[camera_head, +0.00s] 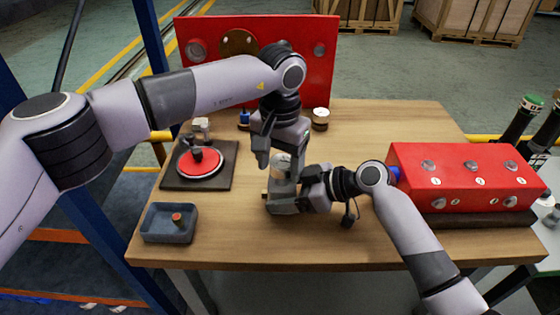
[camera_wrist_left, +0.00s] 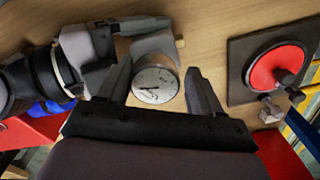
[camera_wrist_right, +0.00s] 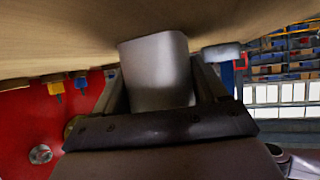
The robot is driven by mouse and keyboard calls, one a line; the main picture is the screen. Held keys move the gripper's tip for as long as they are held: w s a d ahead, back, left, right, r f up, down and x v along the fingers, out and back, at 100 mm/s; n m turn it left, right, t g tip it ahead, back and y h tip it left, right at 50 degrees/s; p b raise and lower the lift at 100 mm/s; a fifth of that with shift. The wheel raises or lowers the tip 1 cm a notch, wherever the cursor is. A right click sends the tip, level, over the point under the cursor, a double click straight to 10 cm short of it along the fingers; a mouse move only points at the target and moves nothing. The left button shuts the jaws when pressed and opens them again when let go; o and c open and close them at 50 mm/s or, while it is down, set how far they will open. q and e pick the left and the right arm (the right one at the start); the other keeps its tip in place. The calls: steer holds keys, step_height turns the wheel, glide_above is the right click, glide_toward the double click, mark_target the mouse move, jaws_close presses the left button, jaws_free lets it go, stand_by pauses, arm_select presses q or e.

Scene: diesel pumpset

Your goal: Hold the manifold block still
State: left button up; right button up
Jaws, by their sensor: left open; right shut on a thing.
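The grey manifold block (camera_wrist_right: 158,75) stands on the table and fills the space between my right gripper's fingers (camera_wrist_right: 160,90). It also shows in the head view (camera_head: 281,192), partly covered by that gripper. A round gauge (camera_wrist_left: 155,84) with a white dial sits on top of the block, its face towards my left wrist camera. My left gripper (camera_wrist_left: 161,92) is open above the block, with one finger on each side of the gauge. I cannot tell whether either finger touches it. In the head view, the left gripper (camera_head: 277,150) comes down from above.
A red disc on a dark plate (camera_head: 219,180) is at the left. A grey tray (camera_head: 151,228) holding a small orange-brown part is at the front left. A red box (camera_head: 465,165) stands at the right and a red panel (camera_head: 313,70) at the back. The front middle of the wooden table is clear.

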mark_target(279, 160)
arm_select(q)
steer(key=shift+o, duration=0.2)
steer(key=shift+s+d+r, duration=0.1)
steer(key=shift+s+d, duration=0.1)
steer(key=shift+d, duration=0.15)
steer(key=o, duration=0.4)
steer(key=shift+c, duration=0.2)
steer(key=shift+d, duration=0.1)
step_height(279, 160, up, 12)
steer(key=a, duration=0.1)
steer(key=shift+w, duration=0.25)
